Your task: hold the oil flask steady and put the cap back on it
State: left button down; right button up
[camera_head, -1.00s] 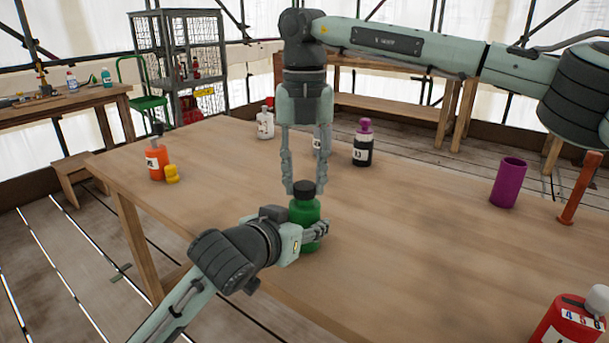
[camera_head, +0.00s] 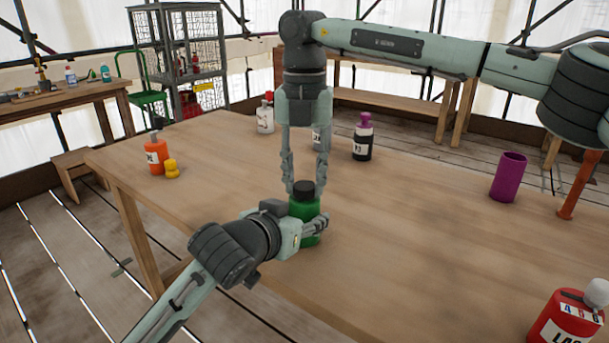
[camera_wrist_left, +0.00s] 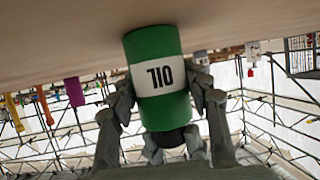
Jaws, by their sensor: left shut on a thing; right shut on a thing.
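The green oil flask (camera_head: 303,209) stands upright near the front edge of the wooden table. My left gripper (camera_head: 317,227) is shut around its body from the side. The left wrist view shows the flask (camera_wrist_left: 158,50) upside down, with a white label between the fingers. The black cap (camera_head: 304,188) sits at the top of the flask, in line with it. My right gripper (camera_head: 306,183) points straight down from above and is shut on the cap, one finger on each side. I cannot tell how far the cap is seated on the neck.
An orange bottle (camera_head: 155,155) and a small yellow item (camera_head: 172,169) stand at the left. A white bottle (camera_head: 265,118) and a dark purple-topped bottle (camera_head: 363,140) stand behind. A purple cup (camera_head: 508,177) and a red bottle (camera_head: 568,318) are at the right. The table between is clear.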

jog(key=m, duration=1.7)
jog(key=shift+m, duration=0.4)
jog(key=m, duration=0.2)
jog(key=shift+s+a+m, duration=0.1)
jog(key=shift+a+m, duration=0.05)
jog(key=shift+m, duration=0.95)
jog(key=o, duration=0.7)
jog(key=shift+o, duration=0.2)
